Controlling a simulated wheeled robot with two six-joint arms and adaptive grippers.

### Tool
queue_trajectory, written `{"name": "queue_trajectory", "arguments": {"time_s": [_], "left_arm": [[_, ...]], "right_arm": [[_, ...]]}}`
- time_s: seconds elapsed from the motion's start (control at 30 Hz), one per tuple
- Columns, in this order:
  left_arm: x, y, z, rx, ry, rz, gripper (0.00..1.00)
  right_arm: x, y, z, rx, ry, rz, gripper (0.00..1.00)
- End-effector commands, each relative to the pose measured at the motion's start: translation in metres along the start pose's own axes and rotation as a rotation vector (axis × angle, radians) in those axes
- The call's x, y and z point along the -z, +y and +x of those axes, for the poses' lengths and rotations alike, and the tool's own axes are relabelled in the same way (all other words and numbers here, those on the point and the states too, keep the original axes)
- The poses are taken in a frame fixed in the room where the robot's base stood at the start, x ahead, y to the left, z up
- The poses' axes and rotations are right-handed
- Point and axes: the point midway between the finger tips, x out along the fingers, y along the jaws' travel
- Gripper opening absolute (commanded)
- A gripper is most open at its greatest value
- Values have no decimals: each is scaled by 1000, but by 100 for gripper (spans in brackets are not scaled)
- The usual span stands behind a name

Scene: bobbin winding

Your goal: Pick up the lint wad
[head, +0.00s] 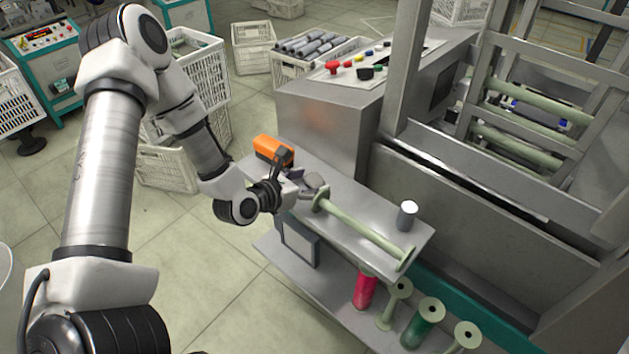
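A small grey lump (315,180), which looks like the lint wad, lies on the grey metal shelf (345,190) of the machine, near the left end of a pale green bobbin. My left gripper (299,174) is just left of the lump, low over the shelf's left part. Its dark fingers look spread apart, one beside the orange box and one near the lump. I see nothing clearly held between them. Whether a finger touches the lump is too small to tell. My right gripper is out of the picture.
An orange box (272,149) sits close behind my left gripper. The long pale green bobbin (362,231) lies across the shelf, with a grey-white cylinder (407,214) to its right. A red bobbin (365,289) and several green ones stand below. The machine body (325,120) rises behind.

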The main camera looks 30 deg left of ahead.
Motion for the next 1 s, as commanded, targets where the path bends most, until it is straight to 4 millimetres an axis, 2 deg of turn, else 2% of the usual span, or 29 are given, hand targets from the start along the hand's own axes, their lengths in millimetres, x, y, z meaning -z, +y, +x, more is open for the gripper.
{"name": "queue_trajectory", "arguments": {"time_s": [0.37, 0.53, 0.67, 0.9, 1.0], "left_arm": [[0, 0, 0, 0, 1, 0, 53], [-8, 0, -4, -1, 0, -1, 53], [-27, 0, -11, 0, -4, -2, 53], [-74, 0, -31, 1, -6, -1, 53], [-88, 0, -36, 0, -3, -1, 53]], "right_arm": [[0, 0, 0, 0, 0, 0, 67], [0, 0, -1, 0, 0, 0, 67], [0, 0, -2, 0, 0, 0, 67], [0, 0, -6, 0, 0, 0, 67], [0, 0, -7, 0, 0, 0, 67]]}}
